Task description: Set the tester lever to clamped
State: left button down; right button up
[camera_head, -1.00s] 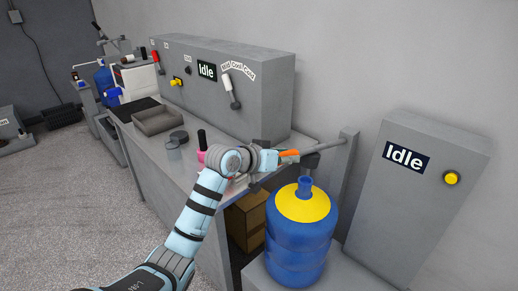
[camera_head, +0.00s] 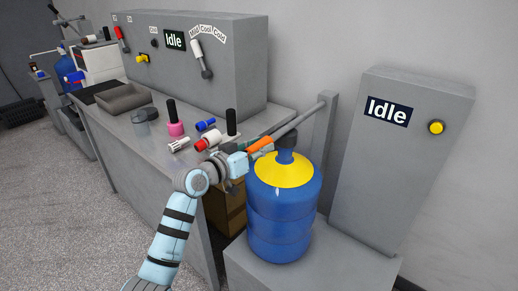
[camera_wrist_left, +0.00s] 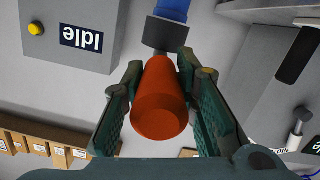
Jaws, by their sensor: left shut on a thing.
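The tester lever is a grey bar (camera_head: 302,120) with an orange grip (camera_head: 261,145), running from a grey post at the back right. My left gripper (camera_head: 240,164) is shut on the orange grip. In the left wrist view the grip (camera_wrist_left: 160,105) lies between both fingers (camera_wrist_left: 160,100). A dark plug (camera_head: 287,142) hangs under the bar, on or very close to the neck of a blue jug (camera_head: 281,215) with a yellow top. The grey tester panel (camera_head: 400,165) reads "Idle" and has a yellow button (camera_head: 436,127). My right gripper does not show.
A grey workbench (camera_head: 150,155) on the left holds a grey tray (camera_head: 120,98), a pink-based handle (camera_head: 174,122), red, white and blue fittings and another "Idle" machine (camera_head: 215,75). A cardboard box (camera_head: 228,205) stands under the bench. The jug stands on a low grey plinth (camera_head: 330,262).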

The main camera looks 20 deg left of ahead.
pick_arm(q)
jog(key=c, duration=1.3)
grip_release()
jog(key=shift+d+f, duration=0.1)
jog(key=shift+f, duration=0.25)
jog(key=shift+r, duration=0.1)
jog(key=shift+s, duration=0.1)
jog(key=v, duration=1.1)
jog(key=shift+s+a+r, duration=0.1)
jog(key=shift+s+a, duration=0.1)
jog(key=shift+s, duration=0.1)
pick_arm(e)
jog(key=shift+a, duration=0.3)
